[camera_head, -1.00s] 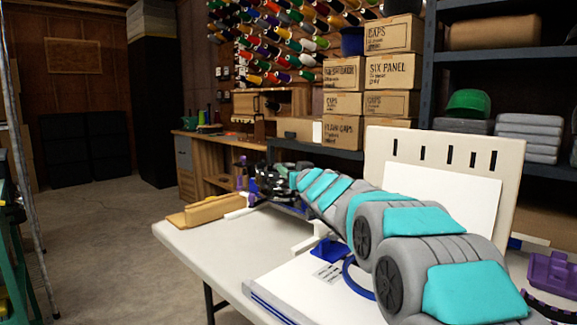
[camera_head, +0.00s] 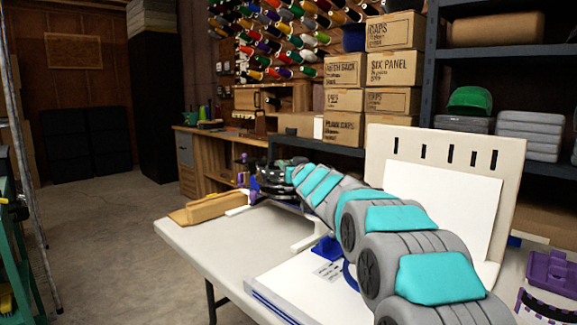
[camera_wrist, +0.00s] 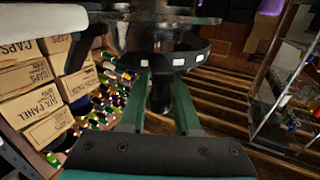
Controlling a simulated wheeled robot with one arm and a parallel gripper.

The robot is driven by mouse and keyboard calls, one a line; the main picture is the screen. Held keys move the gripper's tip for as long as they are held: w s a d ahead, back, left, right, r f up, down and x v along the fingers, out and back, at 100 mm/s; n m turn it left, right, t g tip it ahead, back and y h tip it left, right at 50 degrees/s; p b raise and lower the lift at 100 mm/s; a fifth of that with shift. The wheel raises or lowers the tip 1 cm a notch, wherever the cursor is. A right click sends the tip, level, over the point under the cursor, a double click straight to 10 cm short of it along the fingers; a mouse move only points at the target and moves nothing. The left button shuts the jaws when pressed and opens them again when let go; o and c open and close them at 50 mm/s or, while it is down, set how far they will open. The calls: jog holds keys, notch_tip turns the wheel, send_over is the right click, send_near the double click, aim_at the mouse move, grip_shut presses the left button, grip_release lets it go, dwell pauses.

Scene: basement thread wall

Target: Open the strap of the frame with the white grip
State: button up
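My gripper (camera_wrist: 161,82) shows in the wrist view as two green fingers standing apart. A dark upright piece lies between or just beyond them, and I see no clear contact. A dark frame (camera_wrist: 185,60) with a curved black band and white squares is just past the fingertips. In the head view, dark frame parts (camera_head: 268,178) cluster around the end of my arm at the table's far end. A white bar (camera_head: 238,210) juts out there and may be the white grip. The strap cannot be made out; my arm and the clutter hide much.
The white table (camera_head: 205,236) carries a tan block (camera_head: 207,208), a white board (camera_head: 295,290) and a slotted upright panel (camera_head: 440,150). Purple parts (camera_head: 550,272) lie at the right. Cardboard boxes (camera_head: 393,68) and thread spools stand behind. The floor at left is open.

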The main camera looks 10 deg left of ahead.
grip_shut()
dwell(1.0)
